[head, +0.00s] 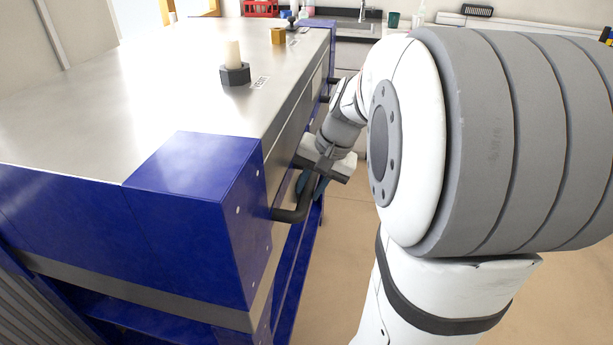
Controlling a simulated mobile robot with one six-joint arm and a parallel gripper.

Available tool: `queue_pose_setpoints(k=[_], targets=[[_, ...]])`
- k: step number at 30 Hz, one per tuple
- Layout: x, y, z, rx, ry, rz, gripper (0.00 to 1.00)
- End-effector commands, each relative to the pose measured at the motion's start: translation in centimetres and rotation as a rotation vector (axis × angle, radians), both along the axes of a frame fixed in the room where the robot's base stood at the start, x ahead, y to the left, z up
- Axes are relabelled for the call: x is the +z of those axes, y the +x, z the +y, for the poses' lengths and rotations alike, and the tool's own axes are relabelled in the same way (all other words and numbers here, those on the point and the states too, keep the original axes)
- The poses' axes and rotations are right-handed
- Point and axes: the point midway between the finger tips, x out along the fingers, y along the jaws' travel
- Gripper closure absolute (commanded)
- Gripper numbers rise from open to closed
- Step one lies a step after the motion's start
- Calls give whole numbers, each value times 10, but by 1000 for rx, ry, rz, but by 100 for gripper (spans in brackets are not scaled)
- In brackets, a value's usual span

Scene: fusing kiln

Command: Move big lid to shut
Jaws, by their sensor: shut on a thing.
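The big lid (110,95) of the kiln has a broad steel top and blue corner panels. It fills the left half of the head view and looks flat, or nearly so. Whether any gap is left under its front edge cannot be told. A dark bar handle (291,214) sticks out from its front side. My gripper (313,180) is at this handle, shut on it beside the lid's front face. My arm partly hides the far part of the front side, and the fingertips are small and partly hidden.
A dark hexagonal fitting (235,74) with a cream cylinder and a small brass block (278,36) stand on the lid. A counter with a sink (358,28) and a red crate (260,8) are at the back. Tan floor (335,255) is open before the kiln.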

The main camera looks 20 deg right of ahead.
Motion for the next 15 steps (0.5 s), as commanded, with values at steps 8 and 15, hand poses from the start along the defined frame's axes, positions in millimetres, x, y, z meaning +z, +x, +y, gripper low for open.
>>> queue_pose_setpoints(k=[8,15], targets=[[-21,-4,-2,2,-2,20,100],[-23,-4,-3,0,-2,21,100]])
